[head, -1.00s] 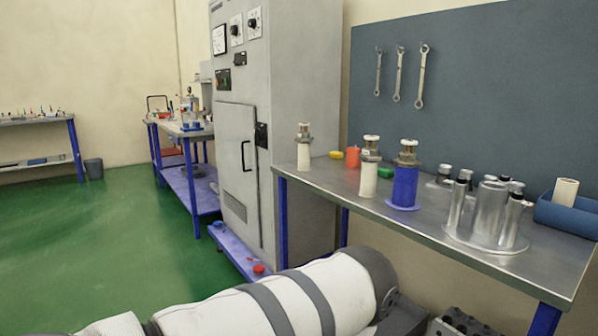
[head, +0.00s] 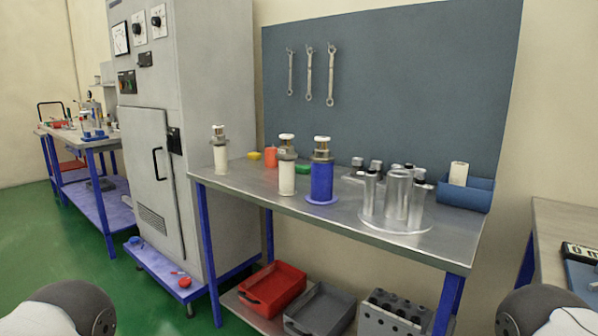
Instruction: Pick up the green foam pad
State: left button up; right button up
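The green foam pad (head: 303,169) lies toward the back of the metal workbench (head: 250,186) in the head view. It shows between the white cylinder with a metal top (head: 287,176) and the blue cylinder with a metal top (head: 322,180), partly hidden by them. Only rounded parts of my arms show at the lower left and lower right corners. Neither gripper is in view, and nothing of mine touches the pad.
A yellow pad (head: 255,156) and an orange cylinder (head: 271,157) sit left of the green pad. Another white cylinder (head: 220,160) stands at the bench's left end. A metal cylinder cluster (head: 398,200) and a blue bin (head: 464,196) are right. A grey cabinet (head: 190,110) adjoins the bench.

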aim_at(305, 170)
jog(key=i+j+z, duration=0.4)
jog(key=j, duration=0.3)
jog(key=i+j+z, duration=0.15)
jog(key=j+z, duration=0.25)
jog(key=j, duration=0.35)
jog(key=j+z, duration=0.4)
jog(key=j, duration=0.45)
jog(key=j+z, duration=0.4)
jog(key=j, duration=0.45)
